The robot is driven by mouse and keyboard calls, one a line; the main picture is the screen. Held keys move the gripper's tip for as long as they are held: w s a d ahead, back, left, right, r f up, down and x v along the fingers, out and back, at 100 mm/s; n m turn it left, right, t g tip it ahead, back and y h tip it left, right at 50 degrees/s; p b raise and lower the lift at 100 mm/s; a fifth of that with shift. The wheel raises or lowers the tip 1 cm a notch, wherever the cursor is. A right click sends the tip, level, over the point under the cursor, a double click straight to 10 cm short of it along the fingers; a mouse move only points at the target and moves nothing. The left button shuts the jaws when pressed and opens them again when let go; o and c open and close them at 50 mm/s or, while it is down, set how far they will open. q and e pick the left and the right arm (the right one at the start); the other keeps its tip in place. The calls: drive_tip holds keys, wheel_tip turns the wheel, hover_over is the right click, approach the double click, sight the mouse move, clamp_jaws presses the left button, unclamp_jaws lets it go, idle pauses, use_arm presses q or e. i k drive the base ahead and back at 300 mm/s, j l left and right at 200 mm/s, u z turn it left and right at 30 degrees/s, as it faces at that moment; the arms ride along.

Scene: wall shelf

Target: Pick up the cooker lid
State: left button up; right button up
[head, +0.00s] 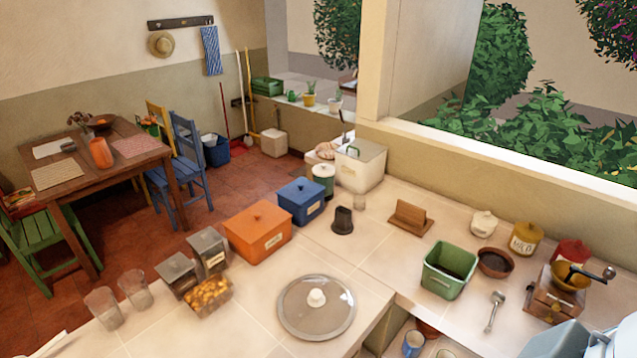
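The cooker lid (332,320) lies flat on the tiled counter in the lower middle of the head view. It is a round, greyish see-through disc with a metal rim and a pale knob in its centre. Nothing covers it and nothing touches it from above. Neither of my grippers shows in the head view.
A green container (448,275) stands to the right. The counter edge drops to a lower shelf right of the lid.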

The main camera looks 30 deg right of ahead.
sight(313, 308)
drive_tip(key=z, duration=0.7)
drive_tip(key=j+z, duration=0.2)
drive_tip(key=j, duration=0.3)
drive_tip(key=k+j+z, duration=0.2)
drive_tip(key=j, duration=0.25)
drive_tip(key=j+z, duration=0.2)
drive_tip(key=j, duration=0.3)
drive_tip(key=k+j+z, duration=0.15)
drive_tip(key=j, duration=0.35)
drive_tip(key=k+j+z, duration=0.2)
drive_tip(key=j, duration=0.2)
drive_tip(key=k+j+z, duration=0.2)
drive_tip(key=j, duration=0.25)
drive_tip(key=k+j+z, duration=0.2)
drive_tip(key=j, duration=0.2)
drive_tip(key=k+j+z, duration=0.2)
drive_tip(key=j, duration=0.15)
